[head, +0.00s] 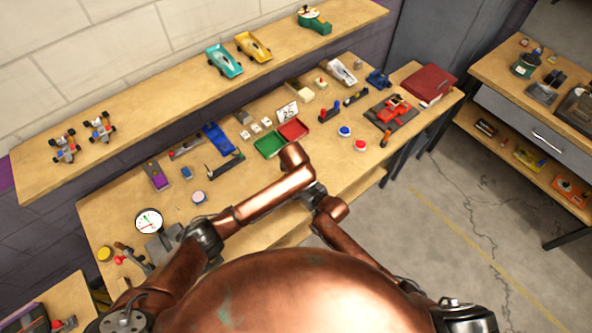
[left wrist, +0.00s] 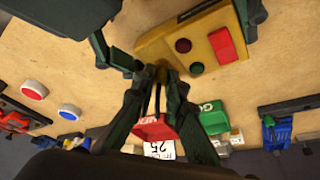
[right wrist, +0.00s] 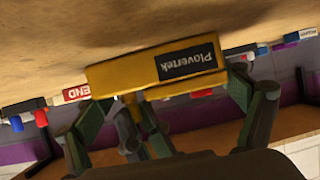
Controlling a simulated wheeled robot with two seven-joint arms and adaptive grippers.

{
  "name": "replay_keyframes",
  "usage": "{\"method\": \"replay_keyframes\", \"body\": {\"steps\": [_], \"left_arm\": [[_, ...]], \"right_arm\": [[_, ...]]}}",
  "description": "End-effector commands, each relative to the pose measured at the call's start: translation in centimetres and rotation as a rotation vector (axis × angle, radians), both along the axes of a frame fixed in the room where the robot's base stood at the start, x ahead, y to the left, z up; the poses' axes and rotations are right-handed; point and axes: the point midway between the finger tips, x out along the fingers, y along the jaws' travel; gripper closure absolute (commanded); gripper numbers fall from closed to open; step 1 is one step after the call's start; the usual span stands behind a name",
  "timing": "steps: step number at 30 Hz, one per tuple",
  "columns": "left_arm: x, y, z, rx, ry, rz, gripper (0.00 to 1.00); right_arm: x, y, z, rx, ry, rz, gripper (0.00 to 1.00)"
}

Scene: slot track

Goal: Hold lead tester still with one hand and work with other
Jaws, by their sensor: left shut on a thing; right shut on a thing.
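The lead tester is a yellow box with a red button and two round lamps, red and green, in the left wrist view (left wrist: 150,45). Its black "Plovertek" label shows in the right wrist view (right wrist: 188,62). My right gripper (right wrist: 165,102) has its fingers spread across the box, one at each end, shut on it. My left gripper (left wrist: 158,72) has its fingertips together at the tester's edge, on a small yellowish stub (right wrist: 131,105). The fingertips hide most of this stub. My arm hides the tester and both grippers in the head view.
A green tray (head: 266,146) and a red tray (head: 294,131) lie on the bench, with a "25" card (head: 287,112) behind. A red button (head: 360,146) and blue button (head: 344,131) sit right of them. A dial gauge (head: 149,221) stands at the left.

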Motion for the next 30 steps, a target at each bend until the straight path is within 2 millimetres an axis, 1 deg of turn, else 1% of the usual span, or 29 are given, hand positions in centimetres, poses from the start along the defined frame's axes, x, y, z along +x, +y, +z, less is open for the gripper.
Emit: {"method": "replay_keyframes", "body": {"steps": [7, 30], "left_arm": [[0.0, -0.1, 0.2, -0.001, -0.001, 0.000, 1.00], [0.0, -0.1, 2.4, -0.001, -0.001, 0.000, 1.00]], "right_arm": [[0.0, 0.0, 0.0, 0.000, 0.001, 0.000, 0.32], [0.0, 0.0, -0.1, 0.000, 0.001, 0.000, 0.32]]}}
